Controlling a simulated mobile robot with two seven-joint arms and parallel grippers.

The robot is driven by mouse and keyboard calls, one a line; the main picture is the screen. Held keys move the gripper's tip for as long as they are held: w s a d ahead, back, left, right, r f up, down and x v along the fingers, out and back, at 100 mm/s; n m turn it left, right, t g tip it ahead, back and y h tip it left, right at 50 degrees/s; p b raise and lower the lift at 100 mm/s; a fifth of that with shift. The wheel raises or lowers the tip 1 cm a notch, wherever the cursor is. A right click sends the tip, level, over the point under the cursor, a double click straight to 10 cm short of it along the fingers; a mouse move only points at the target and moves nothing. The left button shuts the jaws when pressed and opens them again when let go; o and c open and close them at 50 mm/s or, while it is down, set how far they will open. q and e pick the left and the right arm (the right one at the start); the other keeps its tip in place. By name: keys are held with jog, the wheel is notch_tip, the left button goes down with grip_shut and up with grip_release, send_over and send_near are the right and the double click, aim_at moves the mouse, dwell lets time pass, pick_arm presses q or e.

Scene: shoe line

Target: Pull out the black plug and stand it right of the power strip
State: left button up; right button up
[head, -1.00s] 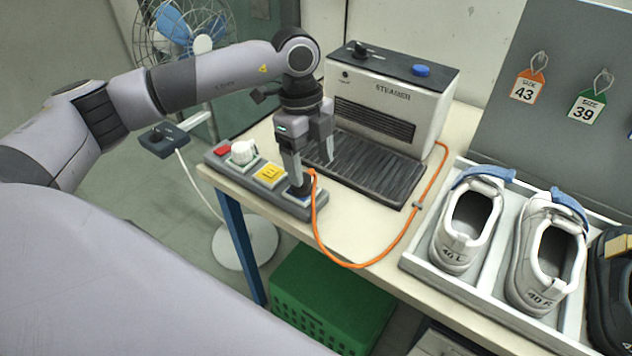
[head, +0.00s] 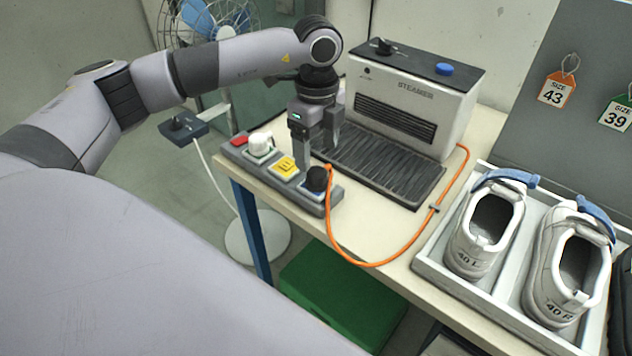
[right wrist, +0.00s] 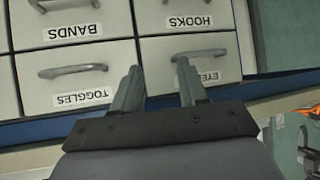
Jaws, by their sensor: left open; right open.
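The black plug (head: 317,180) with its orange cord sits upright in the right end socket of the grey power strip (head: 333,199). The strip also carries a red switch (head: 239,140), a white plug (head: 260,144) and a yellow plug (head: 285,167). My left gripper (head: 319,150) is open and points down, just behind and above the black plug in the head view. Its fingers hold nothing, and I cannot tell whether one touches the plug. My right gripper (right wrist: 160,88) is open and empty in the right wrist view, in front of labelled drawers.
The steamer (head: 415,100) with its ribbed plate stands behind the strip. The orange cord (head: 380,263) loops over the bare table right of the strip. A tray (head: 436,262) of shoes is farther right. Drawers (right wrist: 75,69) face my right gripper.

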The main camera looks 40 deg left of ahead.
aim_at(317, 170)
pick_arm(q)
notch_tip(317, 170, down, 7)
jog(key=b, duration=0.4)
jog(key=shift+r, duration=0.1)
pick_arm(e)
notch_tip(317, 170, down, 5)
jog(key=shift+r, duration=0.2)
pick_arm(q)
jog(key=shift+r, duration=0.1)
pick_arm(e)
jog(key=shift+r, duration=0.15)
dwell(0.3)
pick_arm(q)
grip_shut()
jog(key=shift+r+p, duration=2.45)
jog(key=shift+r, duration=0.55)
pick_arm(e)
jog(key=shift+r, duration=2.2)
